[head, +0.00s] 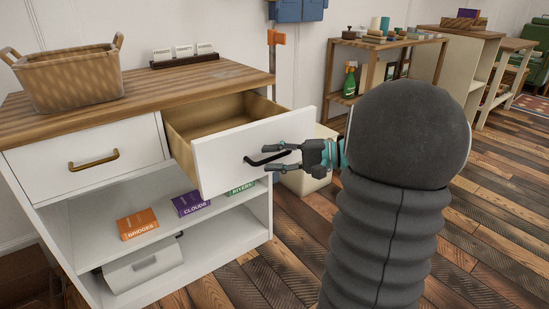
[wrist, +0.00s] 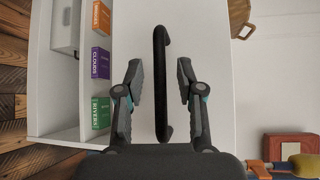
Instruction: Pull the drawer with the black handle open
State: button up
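The white drawer (head: 225,160) with the black handle (head: 257,161) stands pulled well out of the cabinet, its wooden inside (head: 212,120) showing and looking empty. My gripper (head: 272,155) is at the handle, in front of the drawer face. In the wrist view the black handle (wrist: 160,85) runs between the two spread fingers of my gripper (wrist: 160,75). A gap shows on both sides, so the fingers are open and not closed on it. The drawer front (wrist: 215,100) fills much of that view.
The cabinet's other drawer, with a brass handle (head: 94,160), is shut. A wicker basket (head: 70,78) and a card holder (head: 184,58) stand on the wooden top (head: 130,95). Boxes labelled Bridges (head: 138,223), Clouds (head: 190,203) and Rivers (head: 240,187) lie on the shelf below.

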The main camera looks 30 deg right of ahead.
jog(key=v, duration=1.2)
dwell(0.5)
